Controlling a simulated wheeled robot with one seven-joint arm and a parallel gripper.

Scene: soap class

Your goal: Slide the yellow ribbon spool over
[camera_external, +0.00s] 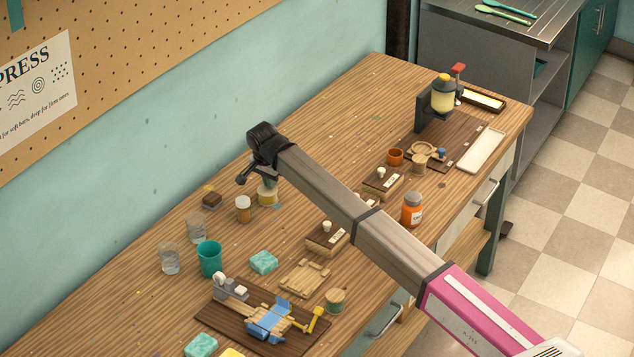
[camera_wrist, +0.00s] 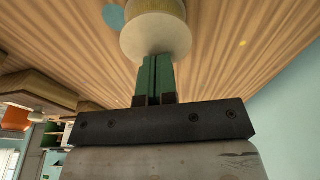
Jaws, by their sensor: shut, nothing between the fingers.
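The yellow ribbon spool (camera_external: 267,198) stands on the wooden workbench, near the wall side, partly covered from above by my gripper (camera_external: 266,181). In the wrist view, a pale cream round flange of the spool (camera_wrist: 155,36) lies right at the tips of my gripper (camera_wrist: 157,60). The green fingers are shut together with nothing between them. They overlap the spool's edge in the picture; I cannot tell whether they touch it.
A small amber-brown jar (camera_external: 243,210) with a pale lid stands just left of the spool. Stamp blocks (camera_external: 327,237) stand to the right, under my arm. Bench around the wall side is mostly clear.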

